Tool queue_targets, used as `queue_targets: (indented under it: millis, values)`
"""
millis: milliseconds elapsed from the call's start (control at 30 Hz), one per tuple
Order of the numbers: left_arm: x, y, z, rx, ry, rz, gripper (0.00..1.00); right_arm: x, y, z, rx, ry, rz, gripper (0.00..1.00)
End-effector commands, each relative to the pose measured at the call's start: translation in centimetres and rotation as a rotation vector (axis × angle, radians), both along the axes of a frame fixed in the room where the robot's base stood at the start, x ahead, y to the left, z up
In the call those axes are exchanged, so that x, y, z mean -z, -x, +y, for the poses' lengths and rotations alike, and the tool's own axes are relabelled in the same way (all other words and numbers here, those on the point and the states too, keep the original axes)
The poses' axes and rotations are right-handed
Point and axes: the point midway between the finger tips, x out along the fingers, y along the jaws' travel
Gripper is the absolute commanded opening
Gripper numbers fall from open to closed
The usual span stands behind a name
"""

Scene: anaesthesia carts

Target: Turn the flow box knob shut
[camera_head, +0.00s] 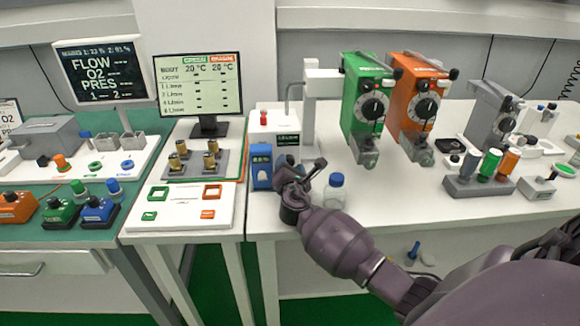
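A small blue box (261,168) with a display on its front stands near the front left of the right-hand white table. I take it to be the flow box, but I cannot read a name on it. No knob can be made out on it; its right side is partly hidden by my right gripper. My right gripper (302,168) is just to the right of the blue box, low over the table. Its fingers are small and dark, so I cannot tell whether they are open or touch anything. My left gripper is not in view.
A blue-capped bottle (335,190) stands close to the right of my gripper. Green (366,100) and orange (414,100) vaporizers with dials stand behind. A white panel (184,207) lies to the left. The table's front strip (420,212) is clear.

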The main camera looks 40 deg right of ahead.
Motion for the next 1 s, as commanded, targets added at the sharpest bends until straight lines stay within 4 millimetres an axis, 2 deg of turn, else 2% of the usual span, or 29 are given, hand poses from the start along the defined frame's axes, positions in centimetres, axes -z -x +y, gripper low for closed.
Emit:
queue_targets:
  millis: [300,433,800,1000]
  values:
    - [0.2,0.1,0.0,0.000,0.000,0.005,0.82,-0.1,0.0,0.0,0.001,0.000,-0.001,0.61]
    - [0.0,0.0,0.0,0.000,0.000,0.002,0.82,-0.1,0.8,0.5,-0.001,0.000,0.000,0.61]
    - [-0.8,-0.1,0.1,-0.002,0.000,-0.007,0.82,-0.1,6.2,3.8,0.000,0.000,0.000,0.61]
    - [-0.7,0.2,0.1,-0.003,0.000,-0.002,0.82,0.0,8.4,5.1,0.001,-0.001,0.000,0.61]
